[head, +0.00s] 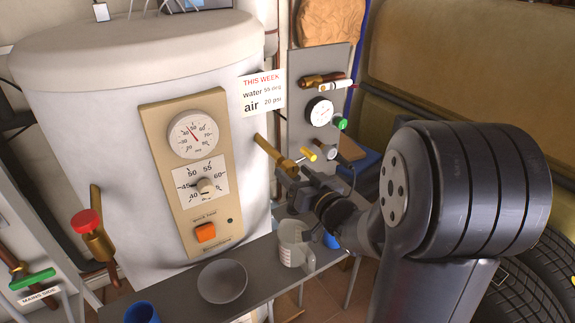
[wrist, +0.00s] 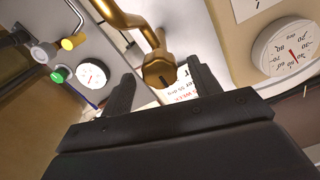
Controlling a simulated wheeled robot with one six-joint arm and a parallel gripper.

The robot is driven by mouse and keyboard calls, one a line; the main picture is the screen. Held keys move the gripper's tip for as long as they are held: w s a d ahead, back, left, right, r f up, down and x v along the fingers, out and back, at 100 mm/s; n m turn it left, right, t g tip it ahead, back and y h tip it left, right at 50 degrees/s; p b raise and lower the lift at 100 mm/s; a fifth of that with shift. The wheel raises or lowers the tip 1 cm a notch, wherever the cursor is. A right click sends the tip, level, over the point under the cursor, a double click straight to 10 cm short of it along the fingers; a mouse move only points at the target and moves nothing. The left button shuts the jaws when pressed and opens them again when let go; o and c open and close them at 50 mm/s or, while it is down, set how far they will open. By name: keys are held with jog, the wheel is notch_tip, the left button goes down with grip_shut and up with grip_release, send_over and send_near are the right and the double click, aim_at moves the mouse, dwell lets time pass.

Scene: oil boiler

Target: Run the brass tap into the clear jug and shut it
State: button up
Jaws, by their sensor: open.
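The brass tap (head: 275,155) sticks out from the right side of the white boiler. In the wrist view its bent pipe ends in a brass hexagonal piece (wrist: 159,70). My gripper (head: 288,180) is open and empty at the tap's end. In the wrist view its two fingers stand on either side of the hexagonal piece, and I cannot tell whether they touch it.
A grey bowl (head: 222,281) and a blue cup (head: 142,314) stand on the grey shelf (head: 180,292). A grey panel at right carries a gauge (head: 320,112), a green knob (head: 342,124) and a yellow handle (wrist: 73,42). A red-topped brass valve (head: 90,225) is at left.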

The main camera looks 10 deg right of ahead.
aim_at(293, 172)
jog(key=shift+x, duration=2)
jog(key=shift+c, duration=0.5)
